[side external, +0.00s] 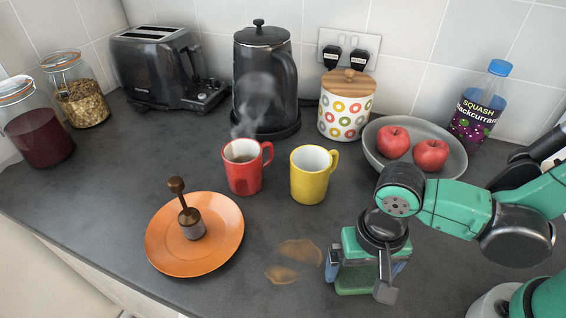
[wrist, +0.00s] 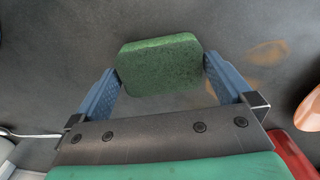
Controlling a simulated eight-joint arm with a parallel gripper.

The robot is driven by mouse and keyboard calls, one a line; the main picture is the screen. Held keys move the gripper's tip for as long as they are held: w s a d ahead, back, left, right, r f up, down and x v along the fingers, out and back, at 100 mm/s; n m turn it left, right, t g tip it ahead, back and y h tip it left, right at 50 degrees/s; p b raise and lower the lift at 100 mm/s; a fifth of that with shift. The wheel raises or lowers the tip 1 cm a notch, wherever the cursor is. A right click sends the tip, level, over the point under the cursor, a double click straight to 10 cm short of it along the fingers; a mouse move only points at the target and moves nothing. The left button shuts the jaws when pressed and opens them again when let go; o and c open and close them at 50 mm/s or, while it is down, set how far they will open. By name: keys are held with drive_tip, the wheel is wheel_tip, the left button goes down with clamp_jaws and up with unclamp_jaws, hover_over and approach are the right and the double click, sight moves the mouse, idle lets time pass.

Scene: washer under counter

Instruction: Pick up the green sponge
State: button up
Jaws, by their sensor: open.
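The green sponge (wrist: 160,66) lies on the dark counter, between the blue fingers of my gripper (wrist: 161,82) in the wrist view. A small gap seems to show on either side or is too narrow to judge, so I cannot tell whether the fingers touch it. My gripper (side external: 366,278) points down at the front of the counter in the side view, with the jaws open. There the sponge (side external: 354,289) shows only in part, low between the fingers, with the rest hidden by my gripper.
Brown spill stains (side external: 298,252) lie just left of my gripper. An orange plate (side external: 165,245) with a brown-handled tool, a red mug (side external: 243,175) and a yellow mug (side external: 310,180) stand left and behind. A grey bowl (side external: 455,165) of apples is behind my arm.

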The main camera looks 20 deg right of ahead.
sight(361, 271)
drive_tip(key=c, duration=1)
drive_tip(key=shift+r, duration=0.1)
drive_tip(key=shift+c, duration=0.2)
wheel_tip(361, 271, up, 20)
